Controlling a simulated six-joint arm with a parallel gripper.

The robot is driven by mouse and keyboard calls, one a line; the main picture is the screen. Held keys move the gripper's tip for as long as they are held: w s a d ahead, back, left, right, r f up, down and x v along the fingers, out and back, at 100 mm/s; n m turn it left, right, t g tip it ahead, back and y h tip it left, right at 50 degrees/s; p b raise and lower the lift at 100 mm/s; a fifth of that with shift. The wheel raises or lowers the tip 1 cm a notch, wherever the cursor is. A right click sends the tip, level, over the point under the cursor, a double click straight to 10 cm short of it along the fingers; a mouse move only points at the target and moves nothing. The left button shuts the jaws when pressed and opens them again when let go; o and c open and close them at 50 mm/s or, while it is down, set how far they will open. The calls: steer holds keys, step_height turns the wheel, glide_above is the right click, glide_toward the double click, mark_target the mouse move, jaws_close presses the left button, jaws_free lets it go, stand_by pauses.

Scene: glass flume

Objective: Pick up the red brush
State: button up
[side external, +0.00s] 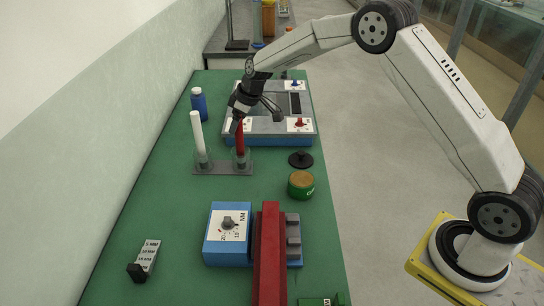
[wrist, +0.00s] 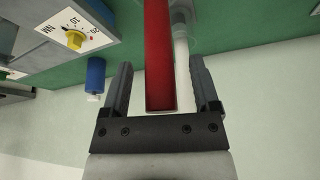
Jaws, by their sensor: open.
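The red brush (side external: 240,138) stands upright in the right-hand glass cup of a small grey holder (side external: 222,169) on the green bench. A white rod-like piece (side external: 198,133) stands in the left-hand cup. My gripper (side external: 256,121) is open at the upper part of the red brush. In the wrist view, the red brush (wrist: 160,60) passes between the two spread fingers of my gripper (wrist: 162,68), with a gap on each side. The white piece (wrist: 182,70) shows behind it, near the right finger.
A blue-and-grey panel box (side external: 268,127) lies behind the holder. A blue bottle (side external: 199,105) stands to the left. A green tin (side external: 301,184), a black knob-like piece (side external: 300,159) and a blue dial box with a red bar (side external: 268,250) are nearer.

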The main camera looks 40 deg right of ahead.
jaws_close()
steer(key=shift+r, duration=0.15)
step_height(320, 180, up, 10)
steer(key=shift+f, duration=0.1)
stand_by(0.6)
stand_by(0.5)
